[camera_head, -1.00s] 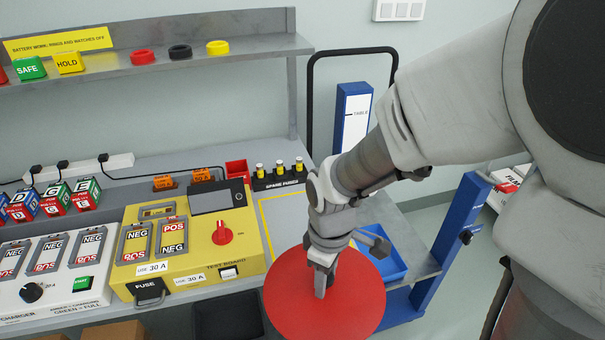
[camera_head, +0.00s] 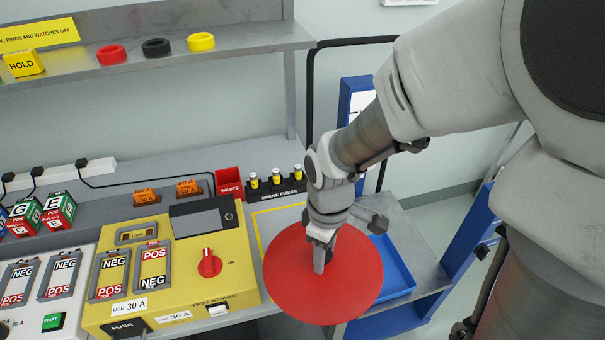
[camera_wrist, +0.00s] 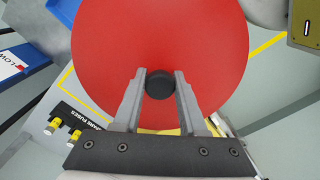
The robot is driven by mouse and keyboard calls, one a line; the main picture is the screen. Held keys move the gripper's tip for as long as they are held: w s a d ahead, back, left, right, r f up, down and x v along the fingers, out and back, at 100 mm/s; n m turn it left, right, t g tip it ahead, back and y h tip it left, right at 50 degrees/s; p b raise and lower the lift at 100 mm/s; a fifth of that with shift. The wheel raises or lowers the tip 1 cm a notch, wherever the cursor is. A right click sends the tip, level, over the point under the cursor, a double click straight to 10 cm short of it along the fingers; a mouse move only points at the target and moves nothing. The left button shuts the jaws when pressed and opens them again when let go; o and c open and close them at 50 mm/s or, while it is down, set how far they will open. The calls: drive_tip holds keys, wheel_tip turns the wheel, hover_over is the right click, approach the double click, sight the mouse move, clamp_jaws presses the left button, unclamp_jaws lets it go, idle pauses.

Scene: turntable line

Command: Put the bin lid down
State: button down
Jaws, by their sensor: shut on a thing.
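The bin lid (camera_head: 345,285) is a flat red disc with a black knob (camera_wrist: 159,84) at its middle. My gripper (camera_head: 320,262) is shut on the knob from above; in the wrist view my gripper (camera_wrist: 159,88) has a finger on each side of it. In the head view the lid is in front of the bench's right end and covers part of the yellow-outlined area (camera_head: 267,211) and part of the blue tray (camera_head: 397,279). The gap between lid and bench is hard to judge. The knob is hidden by my fingers in the head view.
The yellow test board (camera_head: 230,262) stands just left of the lid. A spare fuses rack (camera_head: 277,188) and a red waste box (camera_head: 229,181) stand behind it. A blue post (camera_head: 455,255) rises at the right. A strip of bare bench shows behind the lid.

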drive_tip(key=w+a+f, duration=0.1)
drive_tip(key=w+f, duration=0.1)
drive_tip(key=w, duration=0.1)
drive_tip(key=w+a+f, duration=0.1)
drive_tip(key=w+f, duration=0.1)
drive_tip(key=w, duration=0.2)
drive_tip(key=w+a+f+b, duration=0.1)
drive_tip(key=w+f, duration=0.2)
drive_tip(key=w, duration=0.1)
drive_tip(key=shift+a, duration=0.2)
drive_tip(key=shift+f+b, duration=0.3)
drive_tip(key=shift+f, duration=1.6)
drive_tip(key=shift+f, duration=0.2)
drive_tip(key=shift+c, duration=2.3)
unclamp_jaws()
drive_tip(key=shift+s, duration=0.1)
